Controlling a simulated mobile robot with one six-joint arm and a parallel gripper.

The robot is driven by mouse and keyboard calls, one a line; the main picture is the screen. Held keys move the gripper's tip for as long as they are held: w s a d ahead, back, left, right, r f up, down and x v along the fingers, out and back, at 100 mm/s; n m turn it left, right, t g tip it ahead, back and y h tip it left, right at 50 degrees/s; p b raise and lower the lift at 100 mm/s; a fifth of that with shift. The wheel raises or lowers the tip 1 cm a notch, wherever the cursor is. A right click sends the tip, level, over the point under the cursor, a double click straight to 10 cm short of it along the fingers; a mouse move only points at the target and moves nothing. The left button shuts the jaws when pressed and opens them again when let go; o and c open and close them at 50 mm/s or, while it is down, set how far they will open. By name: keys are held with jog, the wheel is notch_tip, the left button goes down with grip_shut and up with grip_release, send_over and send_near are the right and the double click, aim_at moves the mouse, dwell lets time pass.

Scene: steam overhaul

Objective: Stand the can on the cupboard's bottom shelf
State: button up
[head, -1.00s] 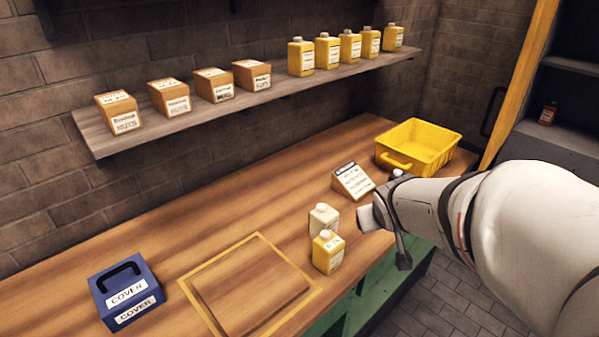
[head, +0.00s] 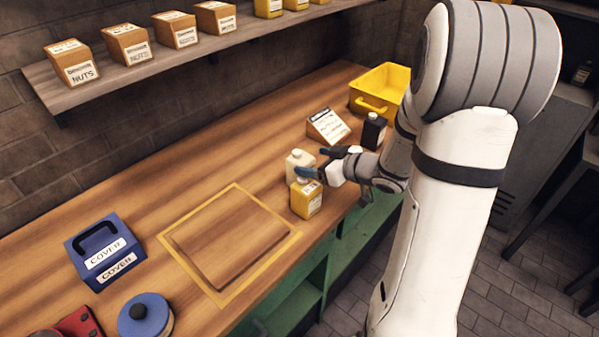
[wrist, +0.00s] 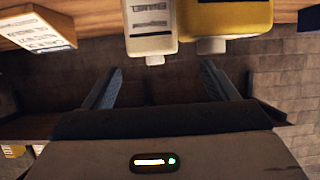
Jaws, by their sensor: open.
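A cream can (head: 299,164) and a yellow can (head: 307,199) stand close together on the wooden bench. A black can (head: 373,131) stands further back by the yellow bin; the pictures do not settle which can is meant. My gripper (head: 310,162) is open at the cream and yellow cans. In the wrist view my open fingers (wrist: 161,70) are empty, with the cream can (wrist: 150,28) ahead between them and the yellow can (wrist: 229,17) towards the right finger. A grey cupboard (head: 535,125) stands at the right, partly hidden by my arm; its bottom shelf cannot be made out.
A yellow bin (head: 382,88) and a labelled card box (head: 328,127) are behind my gripper. A framed panel (head: 228,243), a blue COVER box (head: 103,248) and a round blue-topped item (head: 145,317) lie left. Boxes line the wall shelf (head: 120,84). A dark stand (head: 560,190) is at right.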

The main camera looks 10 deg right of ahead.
aim_at(300, 157)
jog(key=x, duration=0.5)
jog(key=shift+w+d+f, duration=0.15)
jog(key=shift+w+d, duration=0.05)
jog(key=shift+d, duration=0.05)
jog(key=shift+c, duration=0.2)
jog(key=c, duration=1.7)
grip_shut()
